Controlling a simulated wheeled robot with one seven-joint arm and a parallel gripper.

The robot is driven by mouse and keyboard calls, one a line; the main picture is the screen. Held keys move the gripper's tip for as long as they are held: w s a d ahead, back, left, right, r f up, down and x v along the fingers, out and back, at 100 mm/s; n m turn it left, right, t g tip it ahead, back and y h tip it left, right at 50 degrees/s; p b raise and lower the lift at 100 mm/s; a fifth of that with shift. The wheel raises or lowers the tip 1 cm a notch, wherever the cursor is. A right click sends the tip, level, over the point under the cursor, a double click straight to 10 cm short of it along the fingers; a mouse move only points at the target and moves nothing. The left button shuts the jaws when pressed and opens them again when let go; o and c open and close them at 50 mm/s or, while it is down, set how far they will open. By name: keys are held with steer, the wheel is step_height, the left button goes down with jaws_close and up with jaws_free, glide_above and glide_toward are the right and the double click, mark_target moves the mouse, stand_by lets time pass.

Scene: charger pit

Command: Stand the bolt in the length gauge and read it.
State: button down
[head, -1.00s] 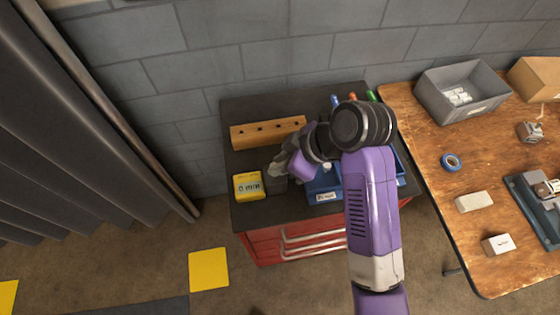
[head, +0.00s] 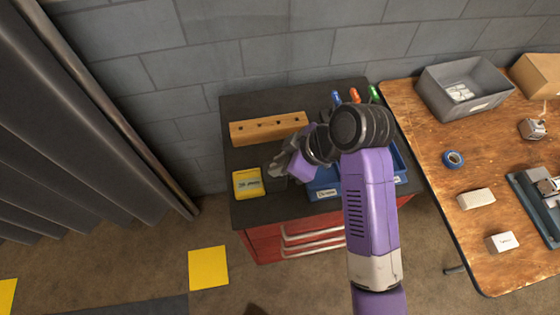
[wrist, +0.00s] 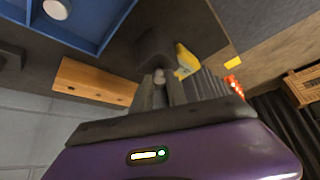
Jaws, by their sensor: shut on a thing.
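The length gauge's yellow display box (head: 247,183) sits at the left front of the black cabinet top. Its screen is lit with a number in mm, too small to read surely. A dark block (head: 275,182) stands just right of it. My gripper (head: 281,167) is over this block. In the wrist view my gripper (wrist: 161,95) is shut on the bolt, whose small greyish round end (wrist: 159,76) shows between the fingers. The dark block (wrist: 156,48) is directly beyond the bolt, with the yellow box (wrist: 187,61) beside it. The bolt is hidden in the head view, and its seating cannot be made out.
A wooden block with several holes (head: 268,130) lies behind the gauge. A blue divided bin (head: 326,181) is right of my gripper, partly under my arm. Colored-handled tools (head: 355,96) stand at the back. A wooden bench (head: 430,185) with a grey bin (head: 464,88) is to the right.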

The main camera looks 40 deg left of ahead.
steer(key=shift+f, duration=0.3)
steer(key=c, duration=1.2)
jaws_free()
steer(key=shift+c, duration=0.2)
steer(key=v, duration=0.8)
steer(key=shift+b, duration=0.35)
steer(key=shift+a, duration=0.1)
